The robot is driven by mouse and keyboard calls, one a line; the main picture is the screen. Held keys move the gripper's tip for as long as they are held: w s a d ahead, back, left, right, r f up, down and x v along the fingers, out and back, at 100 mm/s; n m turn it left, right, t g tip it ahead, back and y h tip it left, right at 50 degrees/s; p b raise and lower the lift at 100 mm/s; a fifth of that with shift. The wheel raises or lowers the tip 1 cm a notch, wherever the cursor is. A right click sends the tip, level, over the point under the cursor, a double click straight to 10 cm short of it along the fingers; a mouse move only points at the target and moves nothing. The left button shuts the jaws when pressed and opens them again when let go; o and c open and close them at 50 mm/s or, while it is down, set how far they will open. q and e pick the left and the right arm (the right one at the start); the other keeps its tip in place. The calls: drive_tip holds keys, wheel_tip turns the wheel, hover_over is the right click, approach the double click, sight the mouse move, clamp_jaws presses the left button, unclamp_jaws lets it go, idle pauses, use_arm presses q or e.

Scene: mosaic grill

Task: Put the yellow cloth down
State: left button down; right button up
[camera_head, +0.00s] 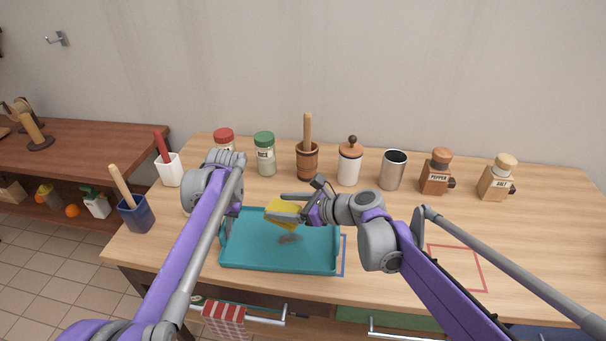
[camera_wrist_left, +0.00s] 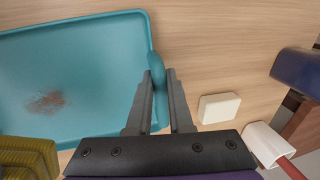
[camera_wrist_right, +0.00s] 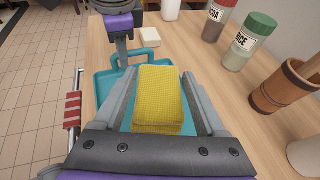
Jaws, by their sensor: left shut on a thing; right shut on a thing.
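The yellow cloth (camera_head: 284,211) is a folded, textured block held in my right gripper (camera_head: 297,208) above the teal tray (camera_head: 280,266). In the right wrist view the cloth (camera_wrist_right: 158,98) sits between both fingers. Its edge also shows at the lower left of the left wrist view (camera_wrist_left: 28,152). My left gripper (camera_wrist_left: 160,82) is shut on the tray's side rim or handle (camera_wrist_left: 154,62). A brown stain (camera_wrist_left: 46,101) lies on the tray floor, below the cloth. In the head view my left fingertips are hidden behind the arm.
A white block (camera_wrist_left: 218,107) lies on the table beside the tray. Behind stand a green-lidded rice jar (camera_head: 265,155), a wooden mortar (camera_head: 307,160), a metal cup (camera_head: 393,170) and pepper (camera_head: 437,172) and salt (camera_head: 497,178) mills. A red outline (camera_head: 457,268) marks clear table at right.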

drive_tip(key=w+d+r+m+t+h, duration=0.2)
drive_tip(key=w+d, duration=0.2)
drive_tip(key=d, duration=0.4)
drive_tip(key=w+d+r+m+t+h, duration=0.2)
drive_tip(key=w+d+m, duration=0.15)
drive_tip(key=d, duration=0.35)
wheel_tip(320, 180, up, 4)
drive_tip(key=m+t+h, duration=0.2)
drive_tip(key=m+h, duration=0.2)
drive_tip(key=h, duration=0.1)
hover_over(391, 207)
wheel_tip(391, 207, down, 17)
drive_tip(key=shift+f, duration=0.15)
